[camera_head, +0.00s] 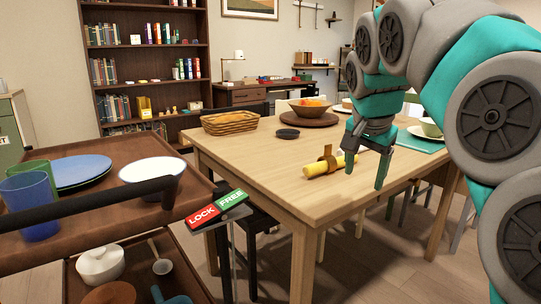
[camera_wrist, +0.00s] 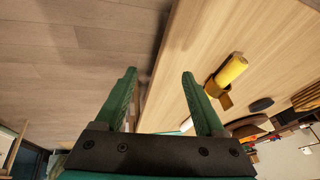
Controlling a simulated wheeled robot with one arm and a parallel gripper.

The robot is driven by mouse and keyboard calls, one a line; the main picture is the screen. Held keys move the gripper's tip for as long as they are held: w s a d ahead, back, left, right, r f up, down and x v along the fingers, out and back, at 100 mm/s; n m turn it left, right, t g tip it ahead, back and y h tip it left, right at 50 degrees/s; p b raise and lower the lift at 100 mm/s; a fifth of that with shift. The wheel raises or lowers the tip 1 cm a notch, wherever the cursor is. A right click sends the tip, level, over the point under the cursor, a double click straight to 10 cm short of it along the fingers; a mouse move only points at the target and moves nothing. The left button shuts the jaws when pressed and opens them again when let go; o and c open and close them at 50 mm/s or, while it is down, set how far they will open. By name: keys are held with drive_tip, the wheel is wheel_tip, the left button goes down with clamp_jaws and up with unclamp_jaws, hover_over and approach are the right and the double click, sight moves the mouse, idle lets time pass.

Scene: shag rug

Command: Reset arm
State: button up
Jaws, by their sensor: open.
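My gripper (camera_head: 367,160) hangs from my teal and grey arm near the right front edge of the wooden table (camera_head: 255,155) in the head view. Its two green fingers are apart with nothing between them; they also show apart in the wrist view (camera_wrist: 160,100). A yellow cylinder (camera_head: 323,168) with a brown-gold piece (camera_head: 328,153) around or beside it lies on the table, left of the fingers. The yellow cylinder shows right of the fingers in the wrist view (camera_wrist: 231,70). My arm covers the right part of the head view.
A brown cart (camera_head: 110,203) with cups, plates and a white bowl (camera_head: 152,172) is at the left.

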drive_tip(key=s+a+f+n+g+p, duration=0.1)
drive_tip(key=s+f+n+g, duration=0.1)
drive_tip(key=s+f, duration=0.6)
drive_tip(key=s+a+f+n+g+y+p, duration=0.1)
drive_tip(key=s+f+n, duration=0.3)
drive_tip(key=s+f, duration=0.4)
drive_tip(key=s+a+f+n+g+p, duration=0.1)
drive_tip(key=s+f+n+g, duration=0.2)
drive_tip(key=s+f, duration=0.5)
drive_tip(key=s, duration=0.8)
drive_tip(key=shift+a+y+p, duration=0.3)
